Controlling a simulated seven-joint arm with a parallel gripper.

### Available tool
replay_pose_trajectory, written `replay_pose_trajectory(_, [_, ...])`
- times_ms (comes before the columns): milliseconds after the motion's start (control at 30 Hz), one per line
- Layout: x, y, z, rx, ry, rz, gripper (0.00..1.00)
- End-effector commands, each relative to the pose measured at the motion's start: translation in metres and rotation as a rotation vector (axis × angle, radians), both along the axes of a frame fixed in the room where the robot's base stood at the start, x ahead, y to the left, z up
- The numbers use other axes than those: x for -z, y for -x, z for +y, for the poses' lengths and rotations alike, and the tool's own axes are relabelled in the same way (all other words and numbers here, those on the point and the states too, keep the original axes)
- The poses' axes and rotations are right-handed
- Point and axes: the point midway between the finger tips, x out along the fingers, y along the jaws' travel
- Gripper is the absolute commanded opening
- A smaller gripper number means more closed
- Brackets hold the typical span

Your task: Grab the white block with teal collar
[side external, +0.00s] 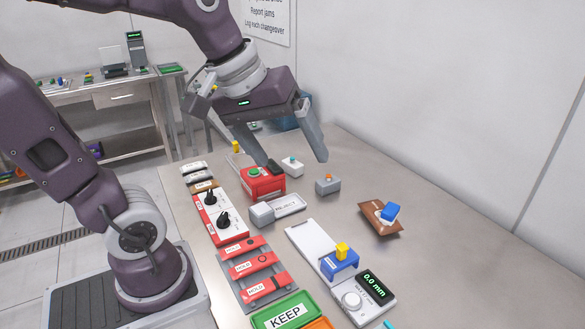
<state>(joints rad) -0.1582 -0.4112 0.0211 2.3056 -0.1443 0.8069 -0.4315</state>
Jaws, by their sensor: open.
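A small white block with a teal collar (292,169) stands on the metal table toward the back, with a small coloured piece on its top. My gripper (292,161) is open above the table, fingers pointing down and spread wide. In the picture the block shows between the two fingertips. The single view does not settle how far above or in front of it they are. Nothing is held.
A red box with a green button (265,182) stands left of the block. A grey block with an orange top (328,186) stands to its right. Clear table lies at right.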

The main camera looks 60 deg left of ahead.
Motion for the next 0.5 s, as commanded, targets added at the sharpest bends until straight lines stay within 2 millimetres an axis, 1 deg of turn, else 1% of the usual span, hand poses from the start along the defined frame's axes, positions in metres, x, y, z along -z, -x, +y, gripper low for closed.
replay_pose_trajectory(33, [0.004,-0.041,0.023,-0.244,0.120,0.029,0.89])
replay_pose_trajectory(67, [0.007,-0.065,0.038,-0.402,0.198,0.039,0.89])
replay_pose_trajectory(100, [0.015,-0.096,0.062,-0.613,0.297,0.047,0.89])
replay_pose_trajectory(167, [0.034,-0.137,0.105,-0.935,0.443,0.056,0.89])
replay_pose_trajectory(200, [0.052,-0.160,0.138,-1.153,0.536,0.057,0.89])
replay_pose_trajectory(233, [0.067,-0.174,0.164,-1.312,0.603,0.057,0.89])
replay_pose_trajectory(267, [0.084,-0.185,0.189,-1.465,0.666,0.054,0.89])
replay_pose_trajectory(300, [0.107,-0.196,0.223,-1.659,0.744,0.047,0.89])
replay_pose_trajectory(367, [0.142,-0.205,0.267,-1.916,0.845,0.029,0.89])
replay_pose_trajectory(400, [0.162,-0.206,0.292,-2.058,0.902,0.013,0.89])
replay_pose_trajectory(500, [0.200,-0.204,0.333,-2.306,0.999,-0.017,0.89])
